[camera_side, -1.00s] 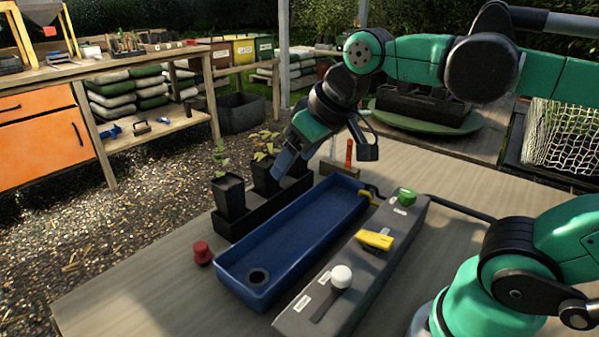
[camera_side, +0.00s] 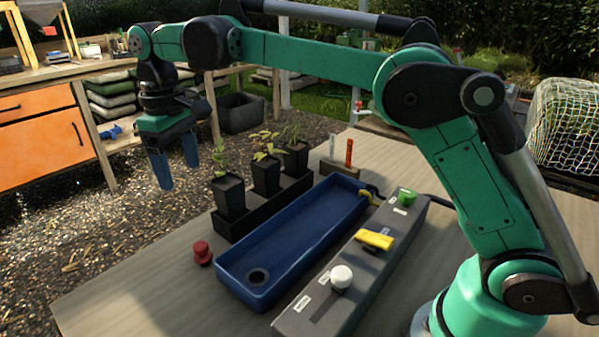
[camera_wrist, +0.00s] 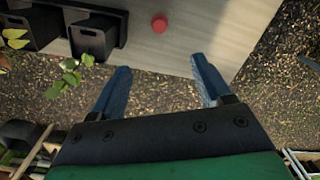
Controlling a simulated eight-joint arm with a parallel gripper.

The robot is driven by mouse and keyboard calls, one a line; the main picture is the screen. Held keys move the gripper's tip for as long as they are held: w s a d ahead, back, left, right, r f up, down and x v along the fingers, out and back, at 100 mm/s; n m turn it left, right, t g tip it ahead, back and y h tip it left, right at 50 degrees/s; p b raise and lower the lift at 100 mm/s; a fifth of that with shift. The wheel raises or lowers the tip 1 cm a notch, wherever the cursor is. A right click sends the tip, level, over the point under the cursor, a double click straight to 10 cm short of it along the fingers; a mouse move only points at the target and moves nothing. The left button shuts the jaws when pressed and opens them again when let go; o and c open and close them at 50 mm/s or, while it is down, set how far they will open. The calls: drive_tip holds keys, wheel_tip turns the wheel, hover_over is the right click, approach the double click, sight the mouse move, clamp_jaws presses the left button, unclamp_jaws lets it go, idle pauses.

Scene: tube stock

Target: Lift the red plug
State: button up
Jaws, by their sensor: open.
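The red plug (camera_side: 201,252) stands on the wooden table top, left of the blue trough's near end. It also shows in the wrist view (camera_wrist: 159,23), near the top, beyond my fingertips and between their lines. My gripper (camera_side: 176,170) points down with its blue fingers apart and nothing between them. It is up in the air, above and to the left of the plug in the side view. In the wrist view my gripper (camera_wrist: 160,85) is open over the table's edge and the gravel.
The blue trough (camera_side: 256,301) has a dark round hole at its near end. A black tray (camera_side: 237,228) with several potted plants stands behind the plug. A grey panel (camera_side: 318,318) bears a white knob (camera_side: 341,277), a yellow handle (camera_side: 374,239) and a green knob (camera_side: 407,196).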

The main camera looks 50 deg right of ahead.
sight(200, 245)
wheel_tip(200, 245, down, 18)
drive_tip(key=shift+f, duration=0.2)
clamp_jaws()
idle(0.4)
drive_tip(key=shift+r, duration=0.1)
